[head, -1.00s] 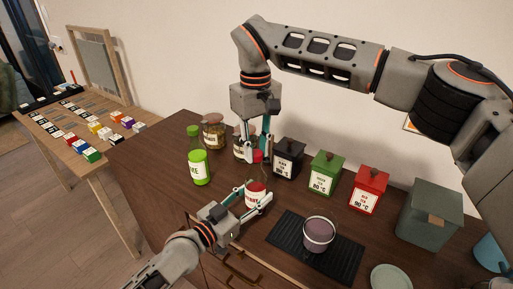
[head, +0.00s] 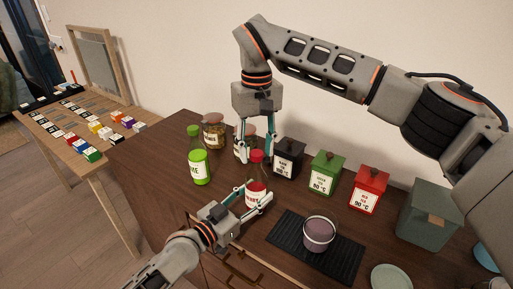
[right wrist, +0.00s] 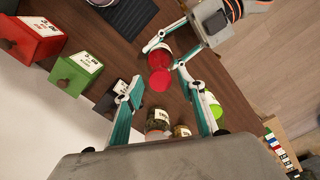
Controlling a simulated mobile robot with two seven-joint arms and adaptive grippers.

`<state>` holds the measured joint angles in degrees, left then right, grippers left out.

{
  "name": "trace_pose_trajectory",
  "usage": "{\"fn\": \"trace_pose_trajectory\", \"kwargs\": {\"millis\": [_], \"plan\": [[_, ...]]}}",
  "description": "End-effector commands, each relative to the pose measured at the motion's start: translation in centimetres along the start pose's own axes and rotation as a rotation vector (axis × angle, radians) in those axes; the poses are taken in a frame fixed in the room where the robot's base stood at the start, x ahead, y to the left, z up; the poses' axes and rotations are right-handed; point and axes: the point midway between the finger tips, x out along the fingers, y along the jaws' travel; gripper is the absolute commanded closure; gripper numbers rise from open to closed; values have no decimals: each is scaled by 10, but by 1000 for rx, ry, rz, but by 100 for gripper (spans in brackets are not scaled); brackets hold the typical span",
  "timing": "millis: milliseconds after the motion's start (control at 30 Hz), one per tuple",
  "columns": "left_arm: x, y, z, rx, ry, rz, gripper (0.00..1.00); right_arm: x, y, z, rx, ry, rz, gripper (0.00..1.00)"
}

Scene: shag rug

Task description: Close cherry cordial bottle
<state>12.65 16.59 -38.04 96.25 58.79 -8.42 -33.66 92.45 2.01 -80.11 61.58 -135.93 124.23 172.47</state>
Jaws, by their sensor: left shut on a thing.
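The cherry cordial bottle (head: 255,187) stands upright on the dark counter, with red contents and a white label. A red cap (head: 256,156) sits on its neck and looks in line with it; I cannot tell how tightly it is seated. My left gripper (head: 258,203) is shut around the bottle's lower body. My right gripper (head: 257,152) points down over the bottle, its fingers apart on either side of the cap. In the right wrist view the cap (right wrist: 159,81) shows between the open fingertips, with gaps on both sides.
A green bottle (head: 199,166) stands left of the cordial, and a jar (head: 213,132) stands behind. Black (head: 289,160), green (head: 326,174) and red (head: 368,191) tins line the right. A purple cup (head: 319,234) sits on a black mat (head: 284,230) at front right.

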Motion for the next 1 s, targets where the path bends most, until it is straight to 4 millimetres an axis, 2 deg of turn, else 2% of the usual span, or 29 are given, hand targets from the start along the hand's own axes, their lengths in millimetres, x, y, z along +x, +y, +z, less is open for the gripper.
{"fn": "trace_pose_trajectory", "kwargs": {"millis": [167,467,833,1000], "plan": [[0,0,0,1,0,1,100,-10,0,0,1,2,2,61],[0,1,0,1,0,1,100,-44,0,0,0,2,1,61],[0,1,0,0,0,1,100,-45,0,0,-13,0,0,63],[0,1,0,0,0,1,100,-46,0,0,-146,0,0,63]]}}
